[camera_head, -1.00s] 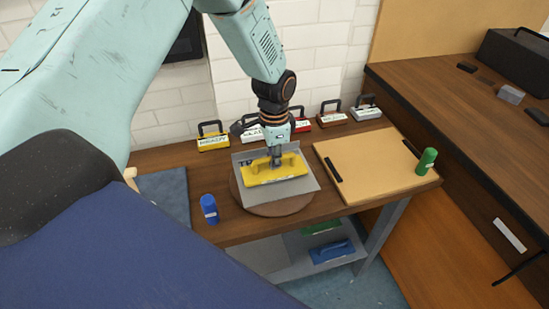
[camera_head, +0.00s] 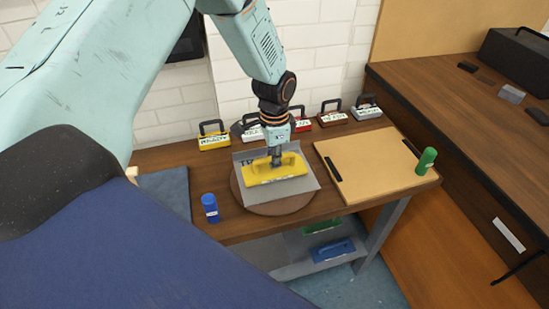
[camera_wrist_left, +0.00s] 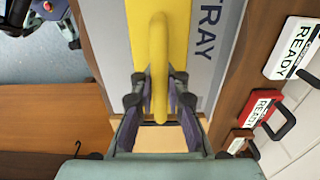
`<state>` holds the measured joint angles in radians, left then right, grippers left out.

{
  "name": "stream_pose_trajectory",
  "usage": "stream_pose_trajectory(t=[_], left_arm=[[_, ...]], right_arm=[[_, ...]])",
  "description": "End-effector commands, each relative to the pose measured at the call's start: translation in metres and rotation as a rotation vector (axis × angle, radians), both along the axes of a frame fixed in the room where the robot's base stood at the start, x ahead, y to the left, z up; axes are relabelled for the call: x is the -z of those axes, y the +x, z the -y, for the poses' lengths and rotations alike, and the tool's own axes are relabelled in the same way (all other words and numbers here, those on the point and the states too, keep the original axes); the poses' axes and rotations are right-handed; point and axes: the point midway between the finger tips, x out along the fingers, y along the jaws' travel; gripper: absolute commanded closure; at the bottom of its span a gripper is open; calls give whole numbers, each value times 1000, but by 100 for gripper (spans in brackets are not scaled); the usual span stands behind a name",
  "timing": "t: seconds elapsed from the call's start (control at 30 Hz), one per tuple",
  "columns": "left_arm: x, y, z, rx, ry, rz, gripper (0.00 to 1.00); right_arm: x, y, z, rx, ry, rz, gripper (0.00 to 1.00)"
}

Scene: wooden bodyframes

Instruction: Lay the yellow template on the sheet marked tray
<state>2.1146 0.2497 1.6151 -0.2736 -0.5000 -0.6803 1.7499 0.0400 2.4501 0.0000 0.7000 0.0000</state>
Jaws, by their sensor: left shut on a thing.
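The yellow template (camera_head: 262,175) is over the grey sheet (camera_head: 307,186) on the round wooden board. I cannot tell for sure whether it touches the sheet. In the left wrist view, the sheet (camera_wrist_left: 222,75) shows the word TRAY beside the yellow template (camera_wrist_left: 180,30). My left gripper (camera_head: 276,160) points down at the template. In the left wrist view, my left gripper (camera_wrist_left: 160,97) is shut on the template's upright yellow handle. My right gripper is not in view.
The round board (camera_head: 278,209) stands on a wooden bench. A blue bottle (camera_head: 210,208) is at the front left, a tan board (camera_head: 370,165) with a green bottle (camera_head: 426,161) to the right. Several handled blocks, one yellow (camera_head: 213,141), line the wall.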

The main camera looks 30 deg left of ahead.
Motion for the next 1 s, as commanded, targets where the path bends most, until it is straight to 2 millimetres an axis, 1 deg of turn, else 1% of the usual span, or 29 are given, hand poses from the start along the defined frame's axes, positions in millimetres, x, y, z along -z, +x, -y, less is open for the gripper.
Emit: stream_pose_trajectory(t=[0.87, 0.9, 1.0], left_arm=[[1, 0, 2, 0, 0, 1, 100], [1, 0, 2, 0, 0, 1, 89], [1, 0, 2, 0, 0, 1, 81]], right_arm=[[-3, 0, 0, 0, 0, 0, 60], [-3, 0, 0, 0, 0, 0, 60], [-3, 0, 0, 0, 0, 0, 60]])
